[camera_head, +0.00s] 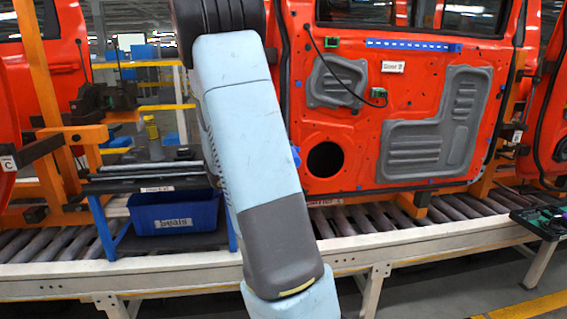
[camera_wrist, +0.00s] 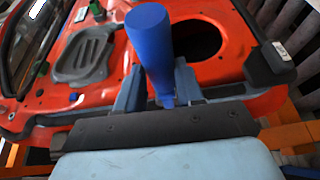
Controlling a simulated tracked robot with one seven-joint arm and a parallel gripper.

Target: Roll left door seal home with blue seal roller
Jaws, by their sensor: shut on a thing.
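The orange-red door panel (camera_head: 340,120) stands upright in the head view, right of my arm. A dark strip that looks like the door seal (camera_head: 285,70) runs down its left edge. My arm covers part of that edge, so I cannot tell how well the strip is seated. In the wrist view my gripper (camera_wrist: 158,90) is shut on the blue seal roller (camera_wrist: 150,35), whose thick round end points at the camera. The door (camera_wrist: 205,45) lies close behind the roller. I cannot tell whether the roller touches the seal. My gripper is hidden behind my arm in the head view.
A blue seals bin (camera_head: 174,216) sits on a rack at left, below dark rods (camera_head: 150,170). The roller conveyor (camera_head: 400,218) runs below the door. Orange posts (camera_head: 45,90) stand at left. A dark tray (camera_head: 540,222) is at far right. A dark block (camera_wrist: 270,62) is beside my gripper.

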